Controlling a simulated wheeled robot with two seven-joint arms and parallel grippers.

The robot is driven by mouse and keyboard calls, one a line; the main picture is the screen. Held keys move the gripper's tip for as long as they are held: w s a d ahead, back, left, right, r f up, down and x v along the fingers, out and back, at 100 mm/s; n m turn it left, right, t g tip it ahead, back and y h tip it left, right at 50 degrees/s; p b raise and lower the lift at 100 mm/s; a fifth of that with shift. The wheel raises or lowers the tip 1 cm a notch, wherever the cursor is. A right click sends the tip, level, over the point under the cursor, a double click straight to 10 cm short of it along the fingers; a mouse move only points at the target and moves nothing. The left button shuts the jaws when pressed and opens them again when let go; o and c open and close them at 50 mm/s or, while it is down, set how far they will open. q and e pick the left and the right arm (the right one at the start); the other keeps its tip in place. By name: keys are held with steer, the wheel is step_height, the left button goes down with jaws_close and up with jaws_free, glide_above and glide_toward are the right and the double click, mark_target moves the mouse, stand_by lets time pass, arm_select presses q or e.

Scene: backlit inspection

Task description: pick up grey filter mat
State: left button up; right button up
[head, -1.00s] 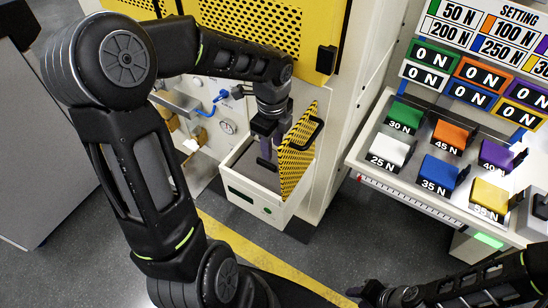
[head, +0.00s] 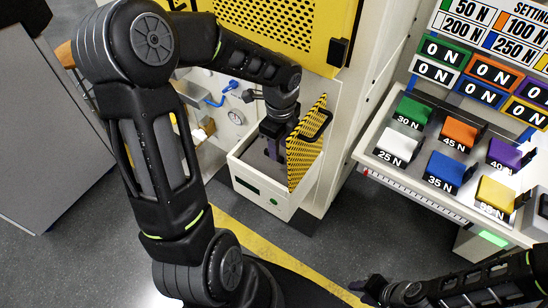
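My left gripper (head: 274,148) points down into an open white bin (head: 262,197) beside a striped yellow-and-black panel. Its fingertips are small and dark against the bin's inside, so I cannot tell whether they are open or shut. A grey patch inside the bin, around the fingers, may be the grey filter mat, but I cannot make out its outline. My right gripper (head: 368,288) is low at the bottom right, over the floor, away from the bin. Its fingers are too dark to read.
The striped panel (head: 304,150) with a black handle stands upright along the bin's right side. A yellow machine cover (head: 275,30) is above. At the right, a shelf holds coloured labelled blocks (head: 447,172) under a settings board. A yellow line (head: 285,262) crosses the grey floor.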

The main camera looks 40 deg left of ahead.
arm_select(q)
steer(key=shift+f, duration=2)
jaws_close()
